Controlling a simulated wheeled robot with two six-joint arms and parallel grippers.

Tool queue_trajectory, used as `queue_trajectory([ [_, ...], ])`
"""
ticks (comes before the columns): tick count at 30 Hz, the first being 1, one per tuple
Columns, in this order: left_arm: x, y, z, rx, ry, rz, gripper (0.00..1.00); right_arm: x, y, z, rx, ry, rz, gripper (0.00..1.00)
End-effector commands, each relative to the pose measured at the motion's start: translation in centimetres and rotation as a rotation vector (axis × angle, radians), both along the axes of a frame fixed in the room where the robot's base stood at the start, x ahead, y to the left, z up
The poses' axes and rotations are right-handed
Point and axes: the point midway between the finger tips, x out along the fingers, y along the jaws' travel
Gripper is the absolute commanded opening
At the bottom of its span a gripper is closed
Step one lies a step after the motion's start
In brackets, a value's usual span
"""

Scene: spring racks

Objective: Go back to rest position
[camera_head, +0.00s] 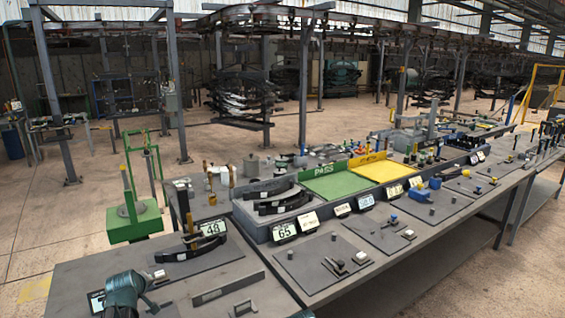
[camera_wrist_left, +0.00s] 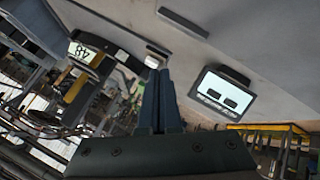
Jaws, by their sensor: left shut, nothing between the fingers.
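My left gripper (camera_head: 148,302) is low at the left of the head view, over the near end of the grey workbench (camera_head: 75,265). In the left wrist view its two dark fingers (camera_wrist_left: 160,75) lie together, shut, with nothing between them. The gripper is apart from the fixture (camera_head: 195,250) with the "48" display (camera_head: 213,227). That display also shows in the left wrist view (camera_wrist_left: 84,50).
A screen device (camera_wrist_left: 220,93) lies on the bench close to the left fingers, and a dark bar (camera_head: 228,290) lies nearby. Further back are the "65" display (camera_head: 284,232), a green PASS tray (camera_head: 338,182), a yellow tray (camera_head: 380,170) and a green stand (camera_head: 133,222).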

Motion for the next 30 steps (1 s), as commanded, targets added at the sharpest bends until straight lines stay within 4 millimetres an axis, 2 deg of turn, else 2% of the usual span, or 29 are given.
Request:
queue_trajectory([
  [10, -0.9, -5.6, -1.2, 0.03, 0.09, -0.126, 0.0, 0.0, 0.0, 0.0, 0.0, 0.0, 0.0, 0.5],
  [14, -1.9, -9.1, -2.0, 0.051, 0.148, -0.209, 0.0, 0.0, 0.0, 0.0, 0.0, 0.0, 0.0, 0.5],
  [19, -4.1, -14.9, -3.3, 0.095, 0.252, -0.358, 0.0, 0.0, 0.0, 0.0, 0.0, 0.0, 0.0, 0.5],
  [23, -7.6, -21.1, -4.5, 0.152, 0.372, -0.535, 0.0, 0.0, 0.0, 0.0, 0.0, 0.0, 0.0, 0.5],
  [27, -14.0, -28.5, -5.8, 0.249, 0.546, -0.793, 0.0, 0.0, 0.0, 0.0, 0.0, 0.0, 0.0, 0.5],
  [30, -18.4, -31.9, -6.3, 0.317, 0.658, -0.952, 0.0, 0.0, 0.0, 0.0, 0.0, 0.0, 0.0, 0.5],
])
